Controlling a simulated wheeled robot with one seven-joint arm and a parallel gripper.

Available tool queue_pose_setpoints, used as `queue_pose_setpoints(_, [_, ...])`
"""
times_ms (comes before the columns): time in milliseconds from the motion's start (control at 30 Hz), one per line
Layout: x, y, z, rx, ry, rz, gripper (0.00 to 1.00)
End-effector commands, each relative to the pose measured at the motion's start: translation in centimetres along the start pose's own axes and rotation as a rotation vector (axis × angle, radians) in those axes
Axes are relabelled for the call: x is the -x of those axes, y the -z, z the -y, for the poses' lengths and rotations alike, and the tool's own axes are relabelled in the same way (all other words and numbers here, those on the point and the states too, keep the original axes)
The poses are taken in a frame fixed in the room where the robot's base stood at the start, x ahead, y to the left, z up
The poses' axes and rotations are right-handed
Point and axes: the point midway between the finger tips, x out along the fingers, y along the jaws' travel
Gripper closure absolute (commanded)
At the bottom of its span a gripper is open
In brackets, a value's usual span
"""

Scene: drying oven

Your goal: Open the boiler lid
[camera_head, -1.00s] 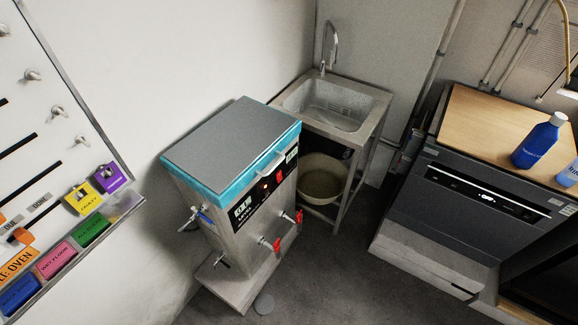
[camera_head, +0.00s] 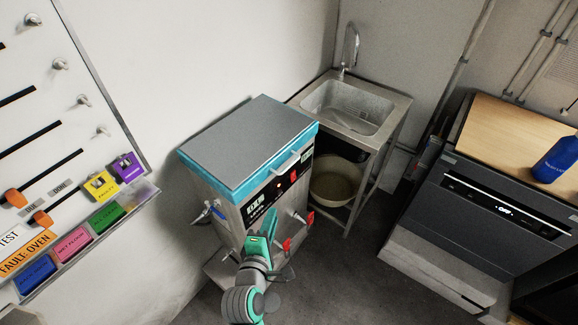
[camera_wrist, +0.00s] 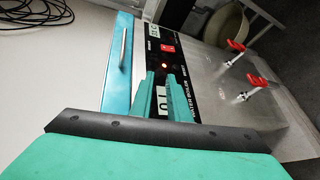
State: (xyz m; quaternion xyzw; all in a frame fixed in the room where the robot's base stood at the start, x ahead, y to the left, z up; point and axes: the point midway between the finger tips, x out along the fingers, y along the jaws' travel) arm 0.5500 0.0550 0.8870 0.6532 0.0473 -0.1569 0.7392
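The boiler (camera_head: 240,208) is a steel box with a black front panel. Its lid (camera_head: 245,140) is flat grey with a teal rim and lies shut on top. The lid handle (camera_head: 288,162) is a pale bar on the front rim; it also shows in the wrist view (camera_wrist: 124,48). My gripper (camera_head: 268,222) is in front of the boiler, below the handle and apart from it. In the wrist view its two teal fingers (camera_wrist: 162,76) stand apart with nothing between them, over the front panel (camera_wrist: 172,50). The gripper hides part of the panel.
Red-handled taps (camera_head: 308,217) stick out of the boiler front. A sink (camera_head: 350,108) stands behind right, with a basin (camera_head: 335,180) beneath. A dark appliance (camera_head: 480,210) is at right. A board with coloured labels (camera_head: 75,245) is at left. Floor between boiler and appliance is clear.

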Motion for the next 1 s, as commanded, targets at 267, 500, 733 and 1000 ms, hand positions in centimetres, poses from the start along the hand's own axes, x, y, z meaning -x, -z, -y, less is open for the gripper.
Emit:
queue_pose_setpoints(267, [-3.4, -1.1, -7.0, 0.3, -0.01, 0.129, 0.85])
queue_pose_setpoints(500, [-4.3, -1.6, -8.7, 0.379, -0.001, 0.169, 0.85])
queue_pose_setpoints(733, [-7.2, -2.2, -8.8, 0.379, 0.0, 0.171, 0.85])
queue_pose_setpoints(1000, [-11.8, -2.9, -9.0, 0.379, -0.002, 0.17, 0.85])
